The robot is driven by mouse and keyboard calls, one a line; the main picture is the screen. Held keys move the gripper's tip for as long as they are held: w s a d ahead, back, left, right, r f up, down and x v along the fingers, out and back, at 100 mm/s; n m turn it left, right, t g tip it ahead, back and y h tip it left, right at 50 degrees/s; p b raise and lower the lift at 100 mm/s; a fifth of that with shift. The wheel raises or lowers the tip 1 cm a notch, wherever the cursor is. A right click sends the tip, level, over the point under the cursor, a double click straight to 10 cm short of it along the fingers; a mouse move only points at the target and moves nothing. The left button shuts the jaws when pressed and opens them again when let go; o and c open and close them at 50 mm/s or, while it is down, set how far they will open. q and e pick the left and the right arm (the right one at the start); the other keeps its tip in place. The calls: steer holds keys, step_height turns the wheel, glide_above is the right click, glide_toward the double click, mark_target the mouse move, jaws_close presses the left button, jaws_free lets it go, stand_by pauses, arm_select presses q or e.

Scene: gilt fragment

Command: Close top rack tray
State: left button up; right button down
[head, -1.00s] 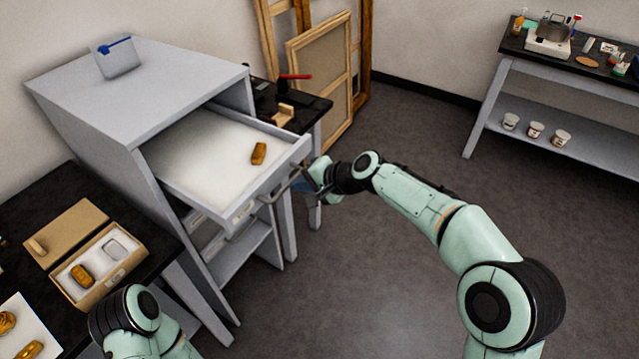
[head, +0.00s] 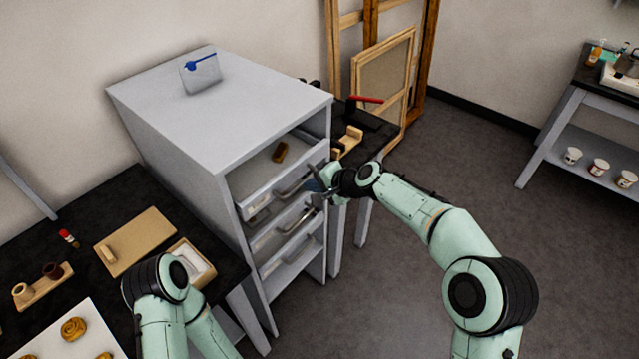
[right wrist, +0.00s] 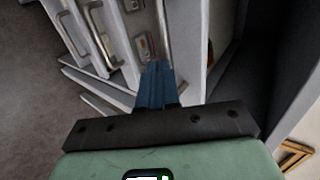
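The top rack tray (head: 262,205) is a shallow grey drawer near the top of the grey rack (head: 225,105). It is still pulled out partway, with a small brown piece (head: 280,152) lying in it. Its metal bar handle (head: 292,186) is on the front face. My right gripper (head: 314,186) is at the right end of this handle. In the right wrist view its blue fingers (right wrist: 157,84) are together, tips at a handle bar (right wrist: 163,30); whether the bar lies between them is hidden. My left arm shows at the lower left; its gripper is out of view.
Lower trays with handles (head: 298,220) sit below. A clear bag (head: 200,75) lies on the rack. Open floor is at right.

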arm_select(q)
steer(key=shift+w+a+r, duration=0.35)
steer(key=shift+w+r, duration=0.15)
steer(key=shift+w, duration=0.05)
arm_select(e)
steer(key=shift+w+a, duration=0.5)
steer(key=shift+a, duration=0.35)
steer(key=shift+r, duration=0.1)
arm_select(q)
steer(key=shift+s+f, duration=0.1)
